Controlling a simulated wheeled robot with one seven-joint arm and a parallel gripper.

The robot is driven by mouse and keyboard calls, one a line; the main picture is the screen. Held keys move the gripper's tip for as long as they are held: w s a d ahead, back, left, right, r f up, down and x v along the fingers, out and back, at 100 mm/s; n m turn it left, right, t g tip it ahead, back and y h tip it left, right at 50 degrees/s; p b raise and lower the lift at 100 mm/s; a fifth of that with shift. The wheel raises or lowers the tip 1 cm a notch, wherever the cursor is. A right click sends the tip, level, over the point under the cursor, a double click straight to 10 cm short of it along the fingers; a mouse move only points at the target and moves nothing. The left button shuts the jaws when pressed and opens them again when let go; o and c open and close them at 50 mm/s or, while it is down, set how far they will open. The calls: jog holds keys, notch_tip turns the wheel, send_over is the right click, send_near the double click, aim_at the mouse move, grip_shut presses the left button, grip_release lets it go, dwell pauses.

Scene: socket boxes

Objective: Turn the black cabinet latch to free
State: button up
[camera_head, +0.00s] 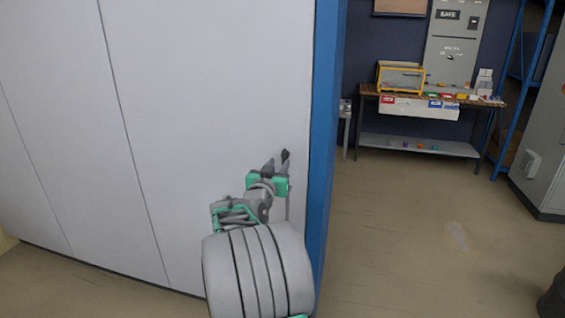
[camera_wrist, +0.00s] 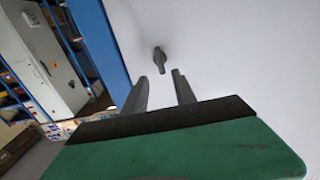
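The black latch (camera_wrist: 159,61) shows in the wrist view as a small dark knob on the white cabinet panel (camera_wrist: 222,45), its handle pointing down and slightly right in that picture. My gripper (camera_wrist: 159,76) is open, with its two dark fingers apart and nothing between them. The latch appears just beyond the fingertips, roughly in line with the gap, and no contact shows. In the head view my gripper (camera_head: 276,162) is close to the white panel (camera_head: 210,90) near its blue edge. There I cannot tell the latch apart from the dark fingertips.
A blue upright edge (camera_head: 327,130) bounds the panel on the right. Beyond it stand a workbench (camera_head: 365,90) with a yellow-framed box (camera_head: 402,77), a grey wall cabinet (camera_head: 455,45) and a grey cabinet (camera_head: 545,150) at far right. The floor between is mostly clear.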

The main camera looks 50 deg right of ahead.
aim_at(283, 155)
jog(key=p+x, duration=0.1)
jog(key=x, duration=0.5)
jog(key=shift+w+d, duration=0.3)
jog(key=shift+d, duration=0.05)
jog(key=shift+a, duration=0.1)
grip_shut()
